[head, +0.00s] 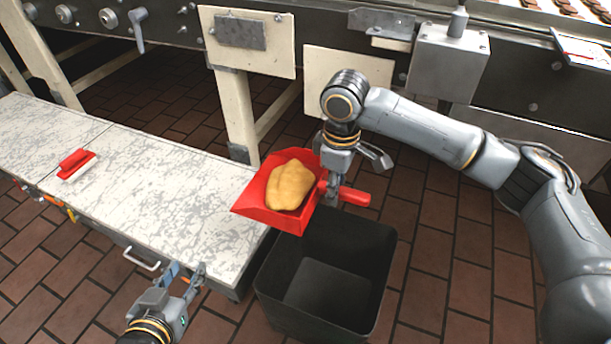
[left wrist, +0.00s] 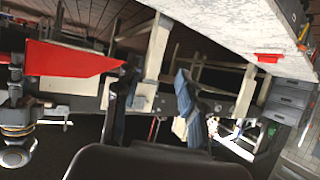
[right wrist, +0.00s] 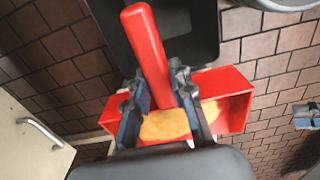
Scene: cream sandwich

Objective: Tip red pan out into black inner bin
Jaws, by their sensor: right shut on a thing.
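The red pan (head: 250,206) is held roughly level, with a yellow doughy lump (head: 290,185) lying in it. It hangs above the back left rim of the black bin (head: 370,270), beside the table end. The bin looks empty inside. My right gripper (head: 340,188) is shut on the pan's red handle; in the right wrist view the handle (right wrist: 148,55) passes between the fingers. The pan (left wrist: 70,66) also shows in the left wrist view. My left gripper (head: 184,280) is open and empty, low beside the table's front edge, left of the bin.
A worn white table (head: 150,190) runs along the left, with a red and white brush-like tool (head: 76,164) on it. A machine with cream panels (head: 250,42) stands behind. Brick floor (head: 440,250) is clear right of the bin.

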